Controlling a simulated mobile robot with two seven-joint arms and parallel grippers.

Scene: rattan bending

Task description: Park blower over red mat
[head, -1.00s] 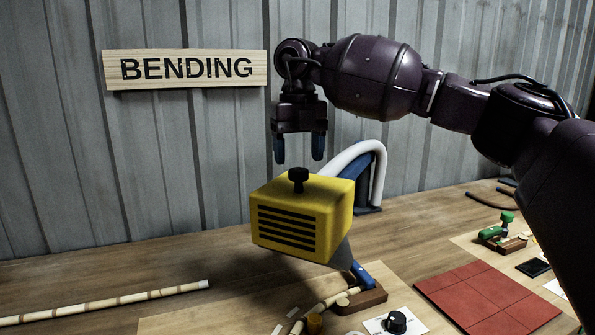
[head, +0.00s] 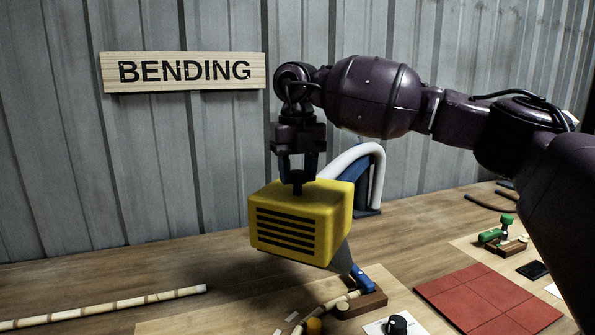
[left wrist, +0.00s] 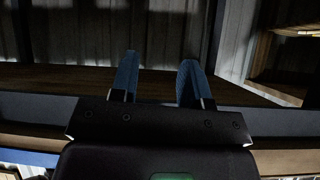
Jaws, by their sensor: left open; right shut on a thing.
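The yellow blower (head: 301,222), a box with dark slots and a grey nozzle, hangs at the middle of the head view above the bench. My right gripper (head: 298,182) is shut on the dark knob on top of the blower. The red mat (head: 487,298), a square of tiles, lies flat and bare on the bench to the right of the blower. My left gripper (left wrist: 157,82) shows only in the left wrist view, open with nothing between its blue fingers.
A blue-handled clamp (head: 364,284) on a wooden block is below the nozzle, near a black knob (head: 397,325). A green clamp (head: 500,234) stands beyond the mat. A rattan pole (head: 110,303) lies at left. A blue form with a white tube (head: 368,175) stands behind.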

